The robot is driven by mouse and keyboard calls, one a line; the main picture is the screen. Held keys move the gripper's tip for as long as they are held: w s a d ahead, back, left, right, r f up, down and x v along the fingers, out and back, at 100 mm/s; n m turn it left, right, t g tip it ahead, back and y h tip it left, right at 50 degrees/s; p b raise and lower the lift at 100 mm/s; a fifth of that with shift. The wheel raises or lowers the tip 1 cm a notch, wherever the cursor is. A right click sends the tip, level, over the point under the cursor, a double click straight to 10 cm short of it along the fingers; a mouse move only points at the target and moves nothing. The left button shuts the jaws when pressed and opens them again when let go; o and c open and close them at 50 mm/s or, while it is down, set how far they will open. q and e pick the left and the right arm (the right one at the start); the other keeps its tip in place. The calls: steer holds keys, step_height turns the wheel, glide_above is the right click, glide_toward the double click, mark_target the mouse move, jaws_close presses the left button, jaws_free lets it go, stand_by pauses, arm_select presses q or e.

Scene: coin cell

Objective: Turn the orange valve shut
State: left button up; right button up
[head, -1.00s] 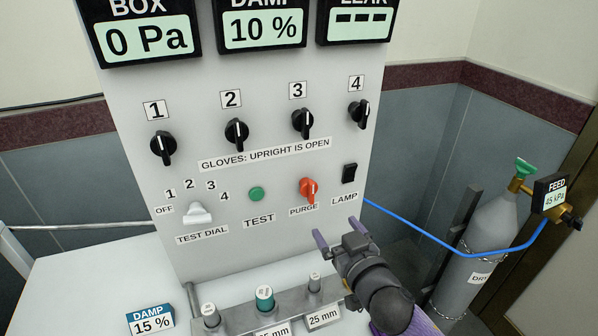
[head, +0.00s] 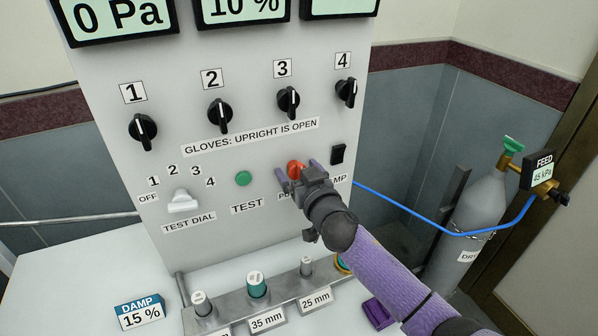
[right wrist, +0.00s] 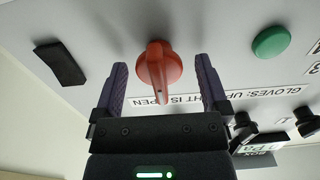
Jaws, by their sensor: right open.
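The orange valve (head: 295,168) is a small knob on the light panel, above the PURGE label. In the head view my right gripper partly covers it. In the right wrist view the valve (right wrist: 158,70) shows whole, with its handle ridge pointing toward the gripper's palm. My right gripper (head: 298,176) is open, with one purple finger on each side of the valve. In the right wrist view the gripper (right wrist: 160,88) shows a gap between each finger and the knob. My left gripper is not in view.
A black LAMP switch (head: 338,154) sits right of the valve and a green TEST button (head: 243,178) left of it. Black glove knobs (head: 288,101) line the panel above. A blue hose (head: 420,225) runs to a grey cylinder (head: 480,215).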

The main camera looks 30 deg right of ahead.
jaws_close()
stand_by(0.3)
steer(key=n+p, duration=0.1)
steer(key=n, duration=0.2)
steer(key=shift+a+n, duration=0.1)
steer(key=shift+n, duration=0.3)
steer(key=n, duration=0.4)
steer(key=shift+a+n, duration=0.1)
steer(key=shift+n, duration=0.2)
steer(key=n+p, duration=0.1)
steer(key=n, duration=0.4)
steer(key=shift+f, duration=0.15)
steer(key=n, duration=0.3)
steer(key=shift+a+f+n, duration=0.1)
steer(key=shift+n, duration=0.8)
